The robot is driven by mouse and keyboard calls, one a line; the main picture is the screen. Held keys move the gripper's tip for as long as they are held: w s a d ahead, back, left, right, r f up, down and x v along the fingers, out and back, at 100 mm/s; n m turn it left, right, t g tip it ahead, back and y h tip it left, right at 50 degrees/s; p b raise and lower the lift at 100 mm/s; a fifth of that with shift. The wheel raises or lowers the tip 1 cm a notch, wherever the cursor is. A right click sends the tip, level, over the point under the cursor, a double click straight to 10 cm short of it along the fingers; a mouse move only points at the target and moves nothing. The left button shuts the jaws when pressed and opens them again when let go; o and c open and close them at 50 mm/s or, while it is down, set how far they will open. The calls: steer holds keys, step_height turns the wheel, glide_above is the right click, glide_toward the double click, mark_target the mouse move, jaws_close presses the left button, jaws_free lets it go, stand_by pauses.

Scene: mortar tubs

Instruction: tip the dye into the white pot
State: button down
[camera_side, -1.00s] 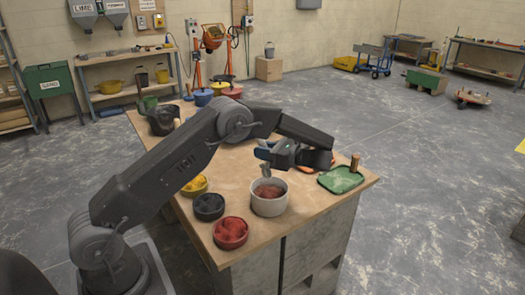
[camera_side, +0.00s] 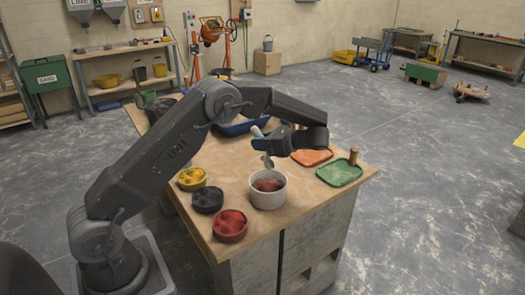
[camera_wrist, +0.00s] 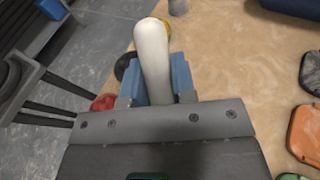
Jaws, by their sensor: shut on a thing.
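The white pot (camera_side: 268,196) stands upright near the front edge of the bench, with reddish-brown dye (camera_side: 268,184) inside. My gripper (camera_side: 272,143) is above and just behind the pot, shut on a scoop (camera_side: 266,160). Its pale handle (camera_wrist: 153,55) rises between the blue fingers in the wrist view. The scoop's end hangs over the pot's far side, apart from it. Whether dye is left on the scoop I cannot tell. Bowls of red (camera_side: 230,225), black (camera_side: 208,199) and yellow powder (camera_side: 191,178) stand left of the pot.
A blue tray (camera_side: 240,127) is behind my arm.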

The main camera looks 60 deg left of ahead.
steer(key=t+h, duration=0.1)
steer(key=r+h, duration=0.1)
steer(key=t+h, duration=0.1)
steer(key=shift+w+d+r+t+h, duration=0.2)
steer(key=shift+d+r+t+h, duration=0.1)
steer(key=shift+r+h, duration=0.1)
steer(key=t+h, duration=0.1)
steer(key=h, duration=0.1)
steer(key=shift+t+h, duration=0.3)
steer(key=shift+h, duration=0.1)
steer(key=shift+w+d+t+h, duration=0.1)
steer(key=shift+d+t+h, duration=0.1)
steer(key=shift+t+h, duration=0.65)
steer(key=shift+g, duration=0.25)
